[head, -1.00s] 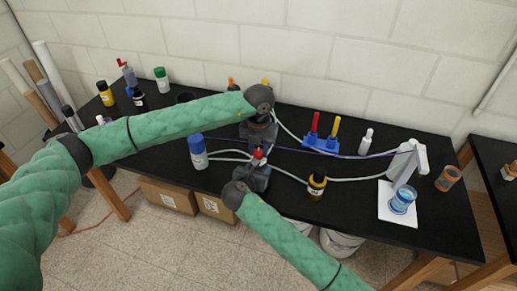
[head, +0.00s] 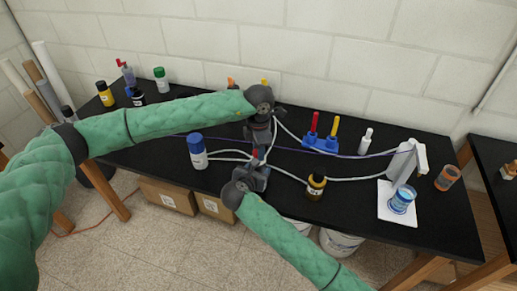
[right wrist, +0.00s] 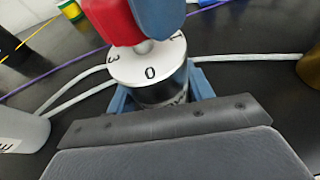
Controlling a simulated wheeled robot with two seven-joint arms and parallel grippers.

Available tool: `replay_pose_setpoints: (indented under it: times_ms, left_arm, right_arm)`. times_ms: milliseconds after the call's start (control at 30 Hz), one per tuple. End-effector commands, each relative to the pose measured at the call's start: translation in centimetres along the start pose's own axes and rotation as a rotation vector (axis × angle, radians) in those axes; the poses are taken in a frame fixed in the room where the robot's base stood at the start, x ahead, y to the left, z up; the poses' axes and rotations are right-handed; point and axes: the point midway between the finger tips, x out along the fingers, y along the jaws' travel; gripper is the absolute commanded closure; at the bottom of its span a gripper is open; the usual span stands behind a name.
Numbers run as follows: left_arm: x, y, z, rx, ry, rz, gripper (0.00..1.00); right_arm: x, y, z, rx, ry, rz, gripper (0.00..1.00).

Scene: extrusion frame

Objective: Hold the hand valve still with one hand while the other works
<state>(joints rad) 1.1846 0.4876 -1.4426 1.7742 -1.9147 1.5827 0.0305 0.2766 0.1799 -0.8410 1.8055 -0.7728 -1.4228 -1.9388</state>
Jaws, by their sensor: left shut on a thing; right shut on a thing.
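The hand valve (right wrist: 150,68) shows in the right wrist view as a dark cylinder with a white numbered dial and a red handle (right wrist: 112,18) on top. In the head view its red handle (head: 255,154) shows between my two grippers. My left gripper (head: 259,146) comes from above and is shut on the red handle; one blue finger lies against it in the right wrist view (right wrist: 158,18). My right gripper (head: 256,172) is shut on the valve body from the front, with blue fingers on both sides. Most of the body is hidden in the head view.
Pale tubes (head: 340,179) run across the black table (head: 370,235). A blue rack (head: 321,145) stands behind, and a jar (head: 402,200) on a white sheet at right.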

Motion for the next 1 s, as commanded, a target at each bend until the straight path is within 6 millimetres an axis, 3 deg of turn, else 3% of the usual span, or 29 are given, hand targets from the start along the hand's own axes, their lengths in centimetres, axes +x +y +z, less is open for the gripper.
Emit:
replay_pose_setpoints:
  times_ms: [1000]
  left_arm:
    - [-0.1,0.09,-0.15,0.96,0.002,0.002,0.92]
  right_arm:
    - [0.02,-0.08,-0.07,0.0,0.001,-0.002,0.74]
